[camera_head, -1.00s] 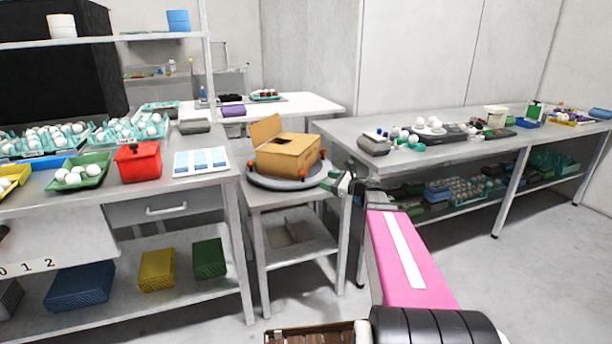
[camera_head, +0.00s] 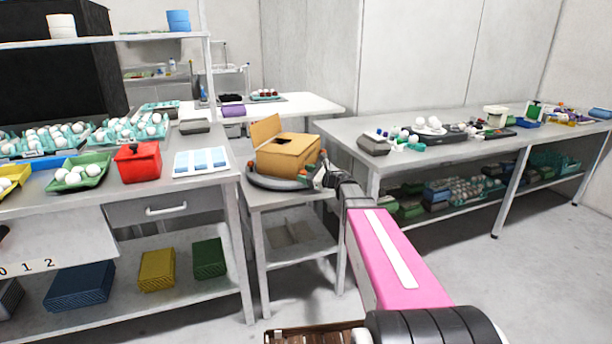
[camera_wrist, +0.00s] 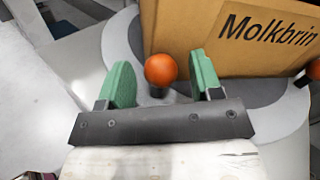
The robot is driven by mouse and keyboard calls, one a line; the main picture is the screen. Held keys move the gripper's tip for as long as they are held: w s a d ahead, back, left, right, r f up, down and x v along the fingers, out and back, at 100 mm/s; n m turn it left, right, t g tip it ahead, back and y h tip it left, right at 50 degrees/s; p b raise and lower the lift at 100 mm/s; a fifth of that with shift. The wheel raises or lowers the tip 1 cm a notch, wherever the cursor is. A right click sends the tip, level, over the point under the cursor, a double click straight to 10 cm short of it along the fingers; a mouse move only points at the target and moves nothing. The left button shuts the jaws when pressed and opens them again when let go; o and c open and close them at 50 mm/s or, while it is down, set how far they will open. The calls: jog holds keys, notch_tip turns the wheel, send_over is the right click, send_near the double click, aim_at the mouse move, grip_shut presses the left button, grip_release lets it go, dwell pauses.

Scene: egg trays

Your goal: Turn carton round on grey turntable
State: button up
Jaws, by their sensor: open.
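The tan cardboard carton (camera_head: 286,157) sits on the round grey turntable (camera_head: 268,182) with one flap raised at its left. In the wrist view the carton (camera_wrist: 240,40) fills the top right and shows the lettering "Molkbrin". The turntable (camera_wrist: 125,45) has orange ball-topped knobs at its rim. My gripper (camera_wrist: 165,85) is open, with its green fingers on either side of one orange knob (camera_wrist: 160,70). In the head view my gripper (camera_head: 322,172) is at the turntable's right edge.
The turntable stands on a small grey table (camera_head: 270,200) between two long benches. The left bench holds a red box (camera_head: 138,163) and egg trays. The right bench (camera_head: 350,128) begins close behind my arm. Open floor lies at the right.

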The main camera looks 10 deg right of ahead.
grip_shut()
jog(key=w+d+n+g+y, duration=0.1)
jog(key=d, duration=0.1)
jog(key=w+d+n+g+y, duration=0.1)
jog(key=d+g, duration=0.1)
jog(key=w+d+n+g+y, duration=0.1)
jog(key=d+n+g, duration=0.1)
jog(key=shift+w, duration=0.4)
jog(key=shift+w+d+n+g, duration=0.15)
jog(key=shift+d+n+g, duration=0.25)
jog(key=shift+g, duration=0.3)
grip_release()
jog(key=shift+d, duration=0.1)
